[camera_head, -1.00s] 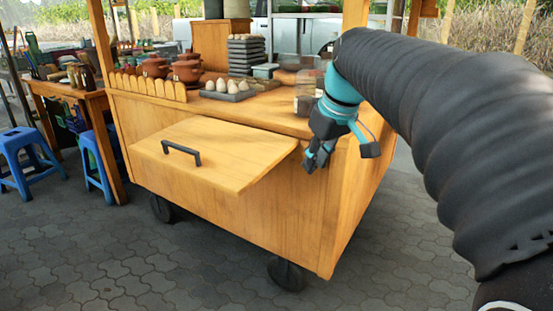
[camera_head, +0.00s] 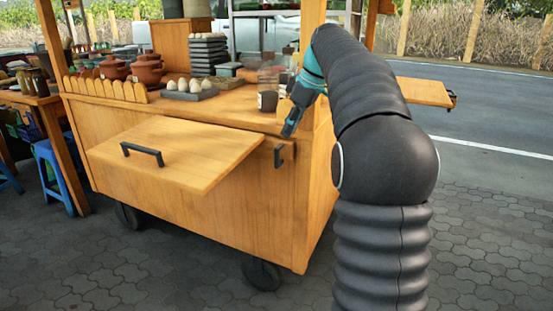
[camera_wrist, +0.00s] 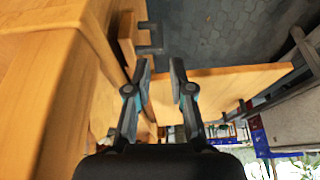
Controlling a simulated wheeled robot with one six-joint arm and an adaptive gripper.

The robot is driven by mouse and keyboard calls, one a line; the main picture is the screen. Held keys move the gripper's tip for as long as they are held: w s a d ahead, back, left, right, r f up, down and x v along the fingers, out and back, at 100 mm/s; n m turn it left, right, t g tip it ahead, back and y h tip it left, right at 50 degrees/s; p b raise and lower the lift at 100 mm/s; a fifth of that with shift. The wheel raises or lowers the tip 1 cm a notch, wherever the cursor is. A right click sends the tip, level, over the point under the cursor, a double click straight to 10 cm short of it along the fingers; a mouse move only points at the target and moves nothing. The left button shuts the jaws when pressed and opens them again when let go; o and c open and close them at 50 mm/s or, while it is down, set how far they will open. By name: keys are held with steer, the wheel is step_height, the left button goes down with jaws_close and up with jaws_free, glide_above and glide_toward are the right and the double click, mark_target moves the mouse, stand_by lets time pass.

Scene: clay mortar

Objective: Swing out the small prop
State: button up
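The small prop (camera_wrist: 127,38) appears to be the narrow wooden piece with a dark handle (camera_wrist: 151,38) near the top of the wrist view. In the head view the dark handle (camera_head: 284,154) shows on the cart's front, just right of the raised wooden flap (camera_head: 180,150). The flap sticks out level and also shows in the wrist view (camera_wrist: 215,88). My gripper (camera_wrist: 161,68) is open and empty, its two fingertips apart, with the handle beyond them. In the head view my gripper (camera_head: 290,128) points down just above the handle; I cannot tell whether it touches anything.
The cart top (camera_head: 235,101) carries a tray of eggs (camera_head: 188,90), clay pots (camera_head: 147,70) and a glass jar (camera_head: 267,98) close to my gripper. Another shelf (camera_head: 418,91) sticks out at the cart's right side. Paving in front is clear.

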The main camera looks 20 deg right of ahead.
mark_target(279, 151)
steer(key=b+x, duration=0.1)
steer(key=x, duration=0.9)
steer(key=shift+f, duration=0.15)
jaws_close()
